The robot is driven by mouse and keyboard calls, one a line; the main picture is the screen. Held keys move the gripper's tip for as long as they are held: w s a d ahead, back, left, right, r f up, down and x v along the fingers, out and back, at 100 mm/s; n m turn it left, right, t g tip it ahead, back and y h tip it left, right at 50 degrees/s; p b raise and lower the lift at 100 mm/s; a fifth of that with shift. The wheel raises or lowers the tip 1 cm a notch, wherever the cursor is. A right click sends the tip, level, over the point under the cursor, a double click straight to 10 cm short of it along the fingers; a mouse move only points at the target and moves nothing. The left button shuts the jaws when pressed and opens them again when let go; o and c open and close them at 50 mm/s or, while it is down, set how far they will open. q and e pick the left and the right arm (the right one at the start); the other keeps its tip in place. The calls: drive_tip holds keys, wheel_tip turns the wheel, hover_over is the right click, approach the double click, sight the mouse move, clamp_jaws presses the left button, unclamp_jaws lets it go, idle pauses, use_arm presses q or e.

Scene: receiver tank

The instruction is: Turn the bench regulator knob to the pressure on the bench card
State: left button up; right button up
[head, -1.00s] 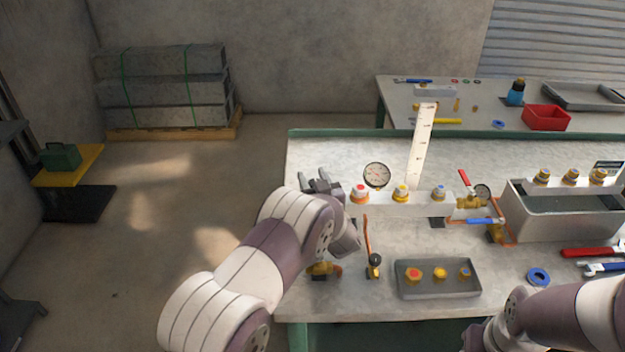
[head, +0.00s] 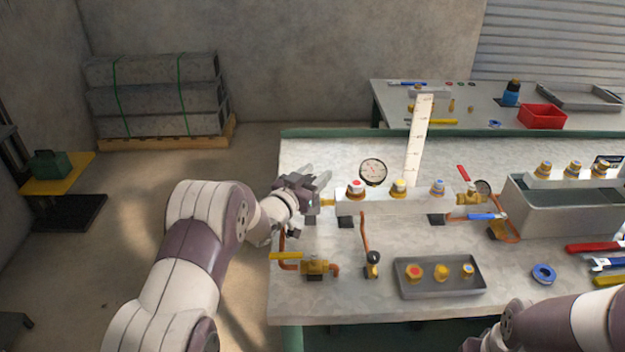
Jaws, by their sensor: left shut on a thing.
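My left gripper (head: 318,190) is at the left end of the white manifold block (head: 385,203), by a brass fitting (head: 328,202). It is shut on what looks like the regulator knob, which its fingers hide. A round white-faced pressure gauge (head: 373,171) stands behind the block; its reading is too small to make out. A small dark-edged card (head: 608,166) shows at the right edge, its text unreadable. My right arm comes in at the bottom right; its gripper is not in view.
A tall white scale (head: 419,140) stands behind the manifold. In front are a yellow-handled valve (head: 314,266), a small black-topped valve (head: 373,258) and a grey tray (head: 438,291) of capped fittings. A grey tank (head: 565,210) and wrenches (head: 600,247) are at the right.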

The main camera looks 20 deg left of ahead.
use_arm(q)
drive_tip(key=m+g+h, duration=0.1)
drive_tip(key=m+h, duration=0.1)
drive_tip(key=m+g+h, duration=0.1)
drive_tip(key=h, duration=0.2)
drive_tip(key=shift+s+d+m+g, duration=0.1)
drive_tip(key=shift+d+m+g, duration=0.05)
drive_tip(key=shift+m+g, duration=0.25)
drive_tip(key=m+g+h, duration=0.2)
drive_tip(key=h, duration=0.1)
drive_tip(key=shift+s+d+m+g, duration=0.2)
drive_tip(key=shift+m+g, duration=0.1)
drive_tip(key=shift+g, duration=0.1)
drive_tip(key=shift+d+f+m+g+h, duration=0.1)
drive_tip(key=shift+f+m+g+h, duration=0.05)
drive_tip(key=shift+m+g+h, duration=0.95)
drive_tip(key=g, duration=0.1)
drive_tip(key=m+g+b, duration=0.1)
drive_tip(key=m+g+h, duration=0.1)
drive_tip(key=shift+s+d, duration=0.1)
drive_tip(key=shift+s, duration=0.15)
drive_tip(key=shift+s+m+g+h+b, duration=0.15)
drive_tip(key=shift+m+g+h+b, duration=0.25)
drive_tip(key=shift+m+g+b, duration=0.9)
drive_tip(key=shift+d+r+n+g+p, duration=0.1)
drive_tip(key=shift+r+n+g+p, duration=0.15)
drive_tip(key=shift+g+p, duration=0.25)
drive_tip(key=o, duration=1)
drive_tip(key=shift+c, duration=0.2)
